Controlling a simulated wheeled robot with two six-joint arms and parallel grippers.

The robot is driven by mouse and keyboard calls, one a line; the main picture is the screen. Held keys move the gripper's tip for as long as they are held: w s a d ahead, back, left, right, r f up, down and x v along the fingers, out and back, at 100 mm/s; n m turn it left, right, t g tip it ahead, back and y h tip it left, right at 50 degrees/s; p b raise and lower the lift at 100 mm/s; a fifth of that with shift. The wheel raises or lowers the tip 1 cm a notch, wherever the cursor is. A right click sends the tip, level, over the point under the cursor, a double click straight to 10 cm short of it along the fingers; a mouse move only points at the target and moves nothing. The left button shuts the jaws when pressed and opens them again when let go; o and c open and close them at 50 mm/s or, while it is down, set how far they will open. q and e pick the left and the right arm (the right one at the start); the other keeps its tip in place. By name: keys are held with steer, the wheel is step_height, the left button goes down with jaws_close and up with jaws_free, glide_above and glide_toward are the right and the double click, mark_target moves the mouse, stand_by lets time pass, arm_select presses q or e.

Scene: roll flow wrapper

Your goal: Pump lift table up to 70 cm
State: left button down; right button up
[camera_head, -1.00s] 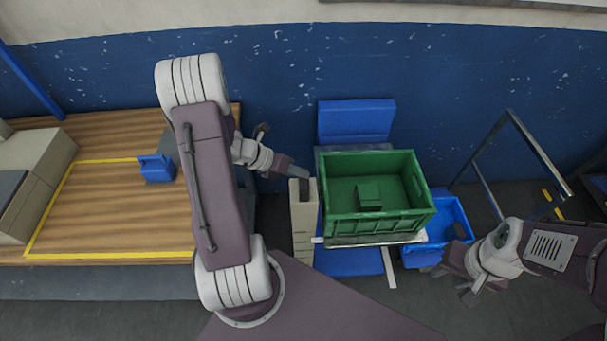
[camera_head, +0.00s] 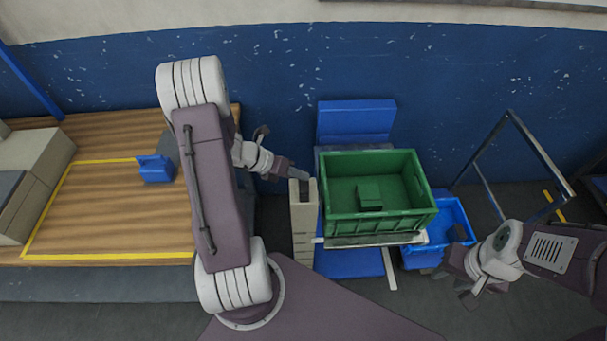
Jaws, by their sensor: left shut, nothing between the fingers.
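The lift table stands right of centre; its pale top edge (camera_head: 372,240) shows under a green crate (camera_head: 385,228). Blue parts of the lift show behind the crate (camera_head: 356,118) and below it (camera_head: 348,264). A beige upright block (camera_head: 303,220) stands against the lift's left side. I cannot make out a pump lever or a height reading. My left gripper (camera_head: 301,175) is shut and empty, its tip at the top of the beige block; I cannot tell if they touch. My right gripper (camera_head: 455,279) hangs low at the right, clear of the crate; its finger gap is unclear.
A green block (camera_head: 369,196) lies in the crate. A blue bin (camera_head: 447,226) sits right of the lift. A metal frame (camera_head: 541,152) stands further right. A wooden bench (camera_head: 110,215) with a blue box (camera_head: 156,169) is at the left. A blue wall is behind.

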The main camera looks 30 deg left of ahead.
arm_select(q)
steer(key=shift+f+b, duration=0.4)
steer(key=shift+f, duration=0.2)
steer(key=shift+r, duration=0.1)
stand_by(0.5)
steer(key=shift+r+p, duration=2.65)
step_height(320, 180, up, 5)
steer(key=p, duration=0.4)
steer(key=shift+p, duration=0.4)
